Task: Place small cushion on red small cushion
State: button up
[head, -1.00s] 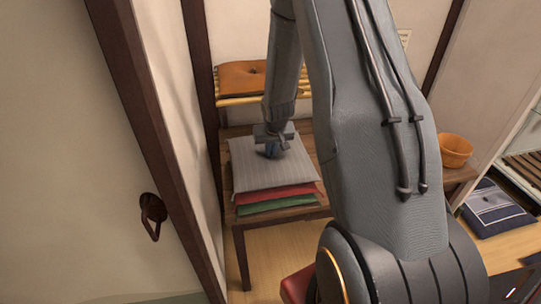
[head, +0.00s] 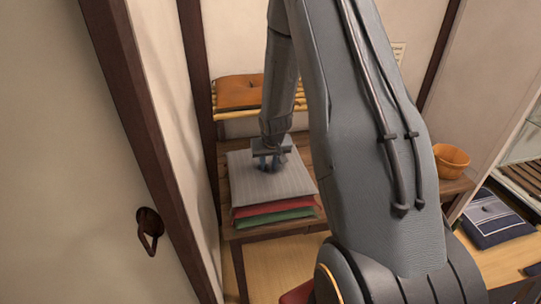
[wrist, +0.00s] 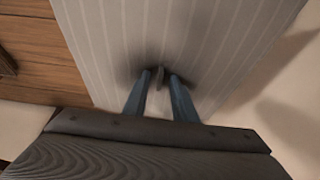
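The grey striped small cushion (head: 295,180) lies flat on the red small cushion (head: 272,213), which shows as an edge below it. Most of the red cushion is hidden. My gripper (head: 267,168) is low over the middle of the grey cushion. In the wrist view, the blue fingers of my gripper (wrist: 160,76) stand apart on either side of a small dark tab (wrist: 160,77) on the grey cushion (wrist: 108,45). The gap between tab and fingers suggests they do not grip it.
A green cushion (head: 275,218) is under the red one, on a wooden table (head: 285,229). Behind is a slatted rack with an orange-brown cushion (head: 240,92). An orange bowl (head: 451,160) stands at right, and a dark blue cloth item (head: 490,220) lies farther right.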

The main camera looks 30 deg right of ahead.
jog(key=shift+p+v, duration=1.85)
jog(key=shift+v, duration=4)
jog(key=s+a+r+n, duration=0.1)
jog(key=s+a+r, duration=0.4)
jog(key=s+a, duration=0.3)
jog(key=s+a+r+n+g+y, duration=0.1)
jog(key=s+a+r, duration=0.4)
jog(key=s, duration=0.6)
jog(key=a+n, duration=0.1)
jog(key=a, duration=0.1)
jog(key=shift+a+r+g, duration=0.25)
jog(key=shift+a+g, duration=0.05)
jog(key=shift+a, duration=0.1)
notch_tip(320, 180, down, 12)
jog(key=g+b, duration=0.1)
jog(key=b, duration=1)
jog(key=shift+w, duration=0.4)
jog(key=shift+a+f, duration=0.1)
